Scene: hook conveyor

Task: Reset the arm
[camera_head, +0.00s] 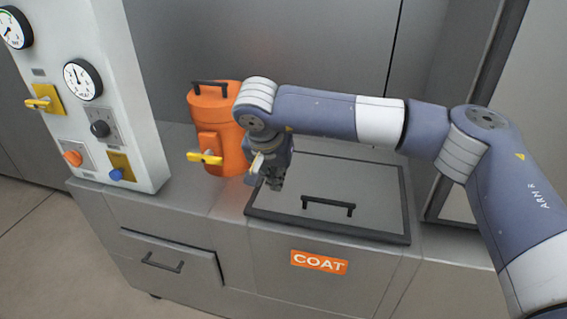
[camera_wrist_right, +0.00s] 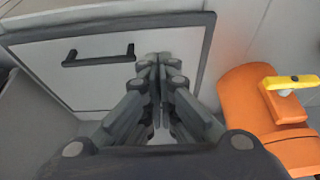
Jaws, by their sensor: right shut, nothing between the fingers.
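My right arm (camera_head: 330,114) reaches in from the right in the head view, bent down at the wrist. My right gripper (camera_head: 275,185) hangs above the left edge of the flat lid (camera_head: 335,180) and just right of the orange canister. It also shows in the right wrist view (camera_wrist_right: 155,62), where its fingers are together with nothing between them. My left arm and gripper are not in either view.
An orange canister (camera_head: 211,125) with a yellow lever (camera_head: 205,158) stands close beside the gripper. A panel (camera_head: 85,90) with gauges and knobs stands at the left. A black lid handle (camera_head: 328,206) rises above the "COAT" label (camera_head: 319,262). A drawer (camera_head: 165,262) is shut.

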